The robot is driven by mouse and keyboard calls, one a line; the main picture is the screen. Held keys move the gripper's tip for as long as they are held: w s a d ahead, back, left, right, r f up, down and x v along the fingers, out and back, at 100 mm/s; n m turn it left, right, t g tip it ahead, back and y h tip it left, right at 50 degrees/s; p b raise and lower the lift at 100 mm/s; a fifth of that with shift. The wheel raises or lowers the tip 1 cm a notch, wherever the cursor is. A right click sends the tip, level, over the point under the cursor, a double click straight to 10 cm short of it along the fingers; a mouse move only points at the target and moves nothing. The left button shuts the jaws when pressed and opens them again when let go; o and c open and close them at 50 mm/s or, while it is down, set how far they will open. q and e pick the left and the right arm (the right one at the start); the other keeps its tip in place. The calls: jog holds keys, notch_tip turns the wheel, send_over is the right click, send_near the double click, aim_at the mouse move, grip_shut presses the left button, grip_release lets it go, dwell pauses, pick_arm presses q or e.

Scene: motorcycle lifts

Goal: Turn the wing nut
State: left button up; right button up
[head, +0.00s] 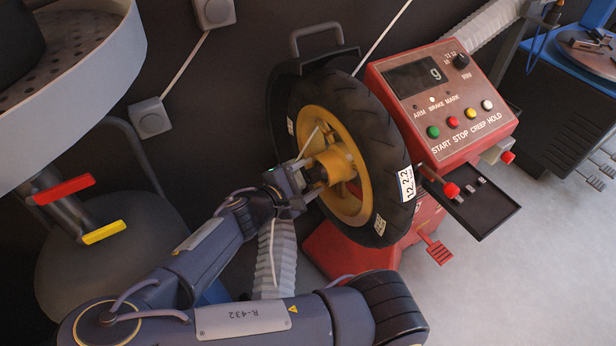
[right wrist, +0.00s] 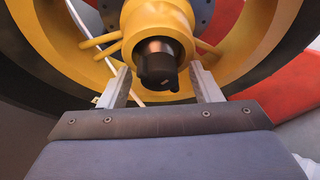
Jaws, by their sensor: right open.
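My right gripper (head: 303,180) is open in front of the hub. In the right wrist view its fingers (right wrist: 160,80) stand either side of the shaft end, apparently without gripping it. My left gripper is not in view.
The wheel is mounted on a red balancing machine (head: 440,95) with buttons and a display. A black tray (head: 470,215) juts out at its right. A grey round-edged stand (head: 100,70) with red and yellow levers is at left. Grey floor is clear at lower right.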

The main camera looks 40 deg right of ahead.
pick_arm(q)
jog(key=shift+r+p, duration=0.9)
pick_arm(e)
jog(key=v, duration=0.8)
jog(key=shift+s+d, duration=0.1)
